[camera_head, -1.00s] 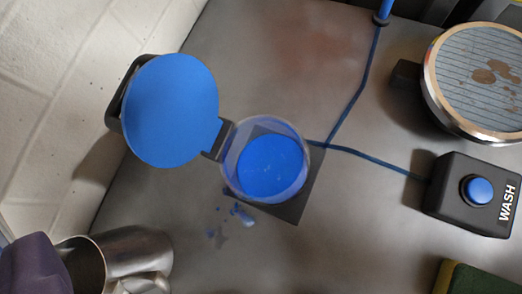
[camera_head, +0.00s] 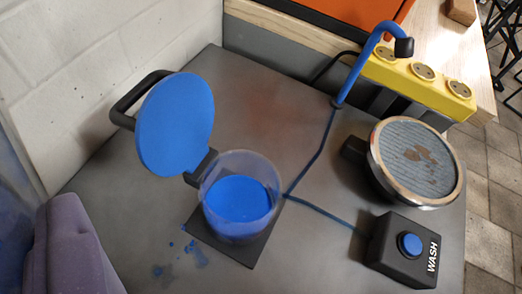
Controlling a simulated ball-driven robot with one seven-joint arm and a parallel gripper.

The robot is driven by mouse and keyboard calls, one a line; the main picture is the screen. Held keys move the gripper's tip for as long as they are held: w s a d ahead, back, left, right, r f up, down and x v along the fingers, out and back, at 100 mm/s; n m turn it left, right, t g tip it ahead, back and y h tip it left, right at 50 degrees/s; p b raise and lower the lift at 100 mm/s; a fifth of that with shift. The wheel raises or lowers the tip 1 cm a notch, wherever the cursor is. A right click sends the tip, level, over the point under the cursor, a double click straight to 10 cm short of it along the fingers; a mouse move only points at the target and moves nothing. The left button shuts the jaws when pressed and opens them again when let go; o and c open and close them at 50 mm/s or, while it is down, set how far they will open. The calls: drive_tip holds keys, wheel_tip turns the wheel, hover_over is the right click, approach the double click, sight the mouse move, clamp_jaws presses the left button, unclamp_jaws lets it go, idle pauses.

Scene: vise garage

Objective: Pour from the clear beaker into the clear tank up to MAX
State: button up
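The clear tank (camera_head: 211,195) is a round see-through cylinder on a dark square base, with blue inside it in its lower part. I cannot make out a MAX mark. Its round blue lid (camera_head: 176,124) stands open on a hinge to the left. A purple, padded-looking piece (camera_head: 70,248) is close to the camera at the lower left; it may be part of my gripper, but I cannot tell. A bluish, see-through area (camera_head: 14,235) at the left edge may be the clear beaker, mostly out of frame.
A black box with a blue WASH button (camera_head: 410,245) and a round ribbed plate (camera_head: 415,160) stand right of the tank. A blue bent tube (camera_head: 357,65) rises behind. Blue spots (camera_head: 193,250) lie beside the base. A white block wall (camera_head: 100,70) bounds the left.

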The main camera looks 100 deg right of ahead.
drive_tip(key=shift+w+a+f+n+g+h+p, duration=0.2)
drive_tip(key=shift+w+f+n+g+h+p, duration=0.15)
drive_tip(key=shift+n+h+p, duration=0.3)
drive_tip(key=shift+f, duration=0.1)
idle(2.6)
